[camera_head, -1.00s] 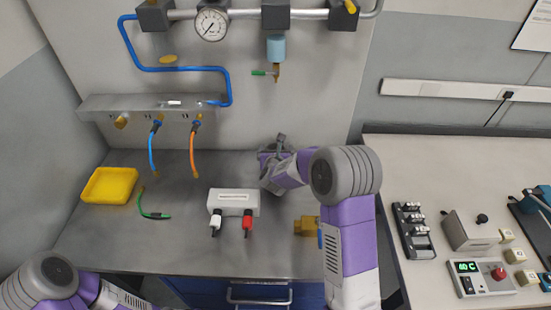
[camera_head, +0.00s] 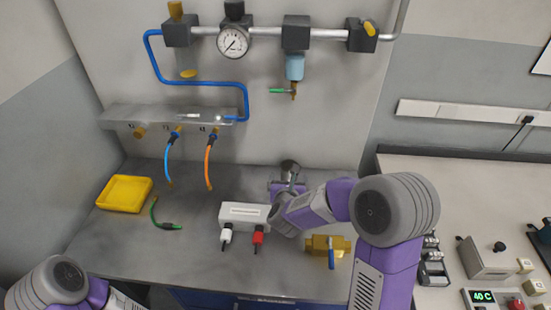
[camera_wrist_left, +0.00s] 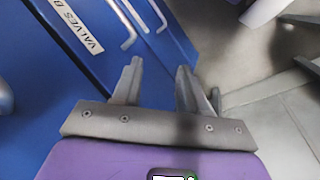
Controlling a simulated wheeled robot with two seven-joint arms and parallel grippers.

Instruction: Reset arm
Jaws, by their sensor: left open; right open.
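My right gripper (camera_head: 291,184) is over the back of the grey workbench (camera_head: 190,248), right of the white box (camera_head: 243,213). It is open, and I see nothing held in it. Its fingers are small and partly hidden by its own wrist. My left gripper (camera_wrist_left: 158,82) shows in the left wrist view, open and empty. It is in front of blue cabinet fronts (camera_wrist_left: 85,75) with a "VALVES" label.
A brass valve with a blue handle (camera_head: 328,247) lies below my right forearm. A yellow tray (camera_head: 125,194) and a green hose (camera_head: 160,216) lie on the left. Blue (camera_head: 168,160) and orange (camera_head: 209,165) hoses hang from the manifold. A second bench (camera_head: 455,190) stands at right.

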